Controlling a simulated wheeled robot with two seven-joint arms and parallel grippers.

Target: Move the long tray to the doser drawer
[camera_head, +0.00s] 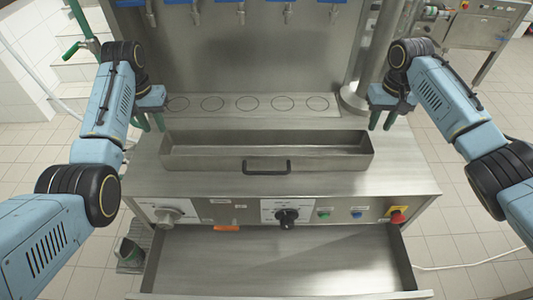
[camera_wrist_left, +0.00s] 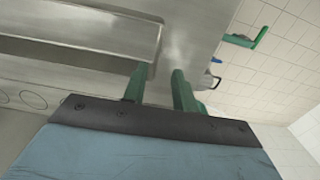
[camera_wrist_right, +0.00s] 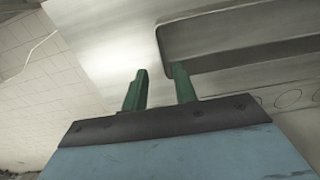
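The long tray (camera_head: 310,162) is a steel open box with a dark handle (camera_head: 266,167) on its front. It sits level on the steel machine top and looks empty. The doser drawer (camera_head: 275,262) is pulled out below the front panel and is empty. My left gripper (camera_head: 152,122) is open at the tray's left end; its green fingers show in the left wrist view (camera_wrist_left: 160,88), close to the tray's end (camera_wrist_left: 150,42). My right gripper (camera_head: 382,118) is open near the tray's right back corner; in the right wrist view (camera_wrist_right: 160,85) one finger is close to the tray (camera_wrist_right: 210,45). Contact is unclear.
A steel pipe (camera_head: 368,70) stands at the back right.

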